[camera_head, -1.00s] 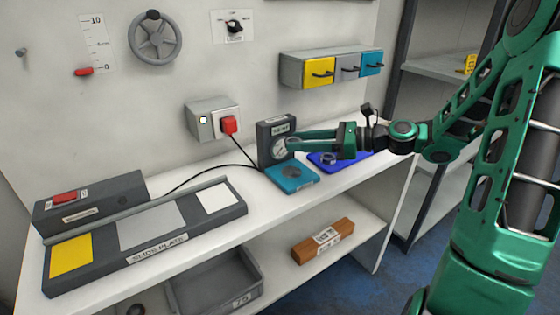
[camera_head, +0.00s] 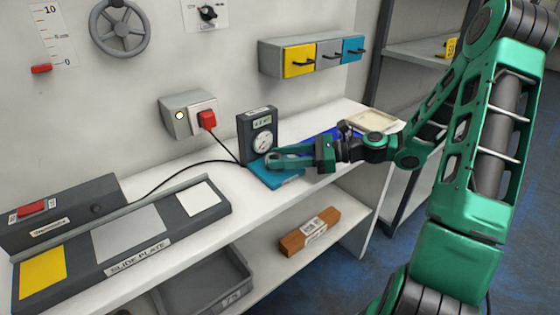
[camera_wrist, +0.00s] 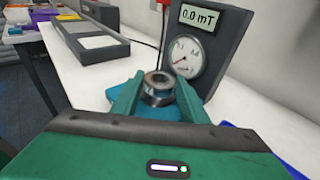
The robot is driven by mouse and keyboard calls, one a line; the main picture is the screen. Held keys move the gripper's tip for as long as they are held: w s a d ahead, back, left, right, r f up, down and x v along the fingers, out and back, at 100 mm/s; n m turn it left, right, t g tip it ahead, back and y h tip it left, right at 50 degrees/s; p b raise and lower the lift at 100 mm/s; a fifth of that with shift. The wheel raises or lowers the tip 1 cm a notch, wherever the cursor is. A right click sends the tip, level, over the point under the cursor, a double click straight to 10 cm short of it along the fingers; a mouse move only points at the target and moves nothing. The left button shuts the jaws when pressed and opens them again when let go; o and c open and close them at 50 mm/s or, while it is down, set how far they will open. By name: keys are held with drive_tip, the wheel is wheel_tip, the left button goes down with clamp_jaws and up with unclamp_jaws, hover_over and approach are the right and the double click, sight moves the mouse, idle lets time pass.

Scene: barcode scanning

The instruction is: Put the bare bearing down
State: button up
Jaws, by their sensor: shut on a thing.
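The bare bearing (camera_wrist: 157,88) is a small metal ring, seen in the wrist view between the fingers of my gripper (camera_wrist: 157,92). My gripper is shut on it, just above or on the blue pad of the gauge; I cannot tell whether it touches the pad. In the head view my gripper (camera_head: 274,161) hides the bearing and reaches over the blue pad (camera_head: 272,178). The dark gauge (camera_head: 258,130) stands upright behind the pad with a round dial. Its display reads 0.0 mT in the wrist view (camera_wrist: 197,17).
The slide plate (camera_head: 125,235) lies at the left of the bench. A blue mat (camera_head: 345,131) and a beige tray (camera_head: 369,120) are at the right. A cable runs from the red plug (camera_head: 207,119) behind the gauge. A brown block (camera_head: 309,233) lies on the lower shelf.

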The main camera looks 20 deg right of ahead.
drive_tip(key=shift+f, duration=0.5)
drive_tip(key=o, duration=1.2)
drive_tip(key=shift+f, duration=0.1)
drive_tip(key=shift+s+d, duration=0.15)
drive_tip(key=shift+d, duration=0.05)
drive_tip(key=v, duration=1.1)
drive_tip(key=shift+s+d+r, duration=0.15)
drive_tip(key=shift+d+r, duration=0.1)
drive_tip(key=shift+r, duration=0.05)
drive_tip(key=shift+a, duration=0.1)
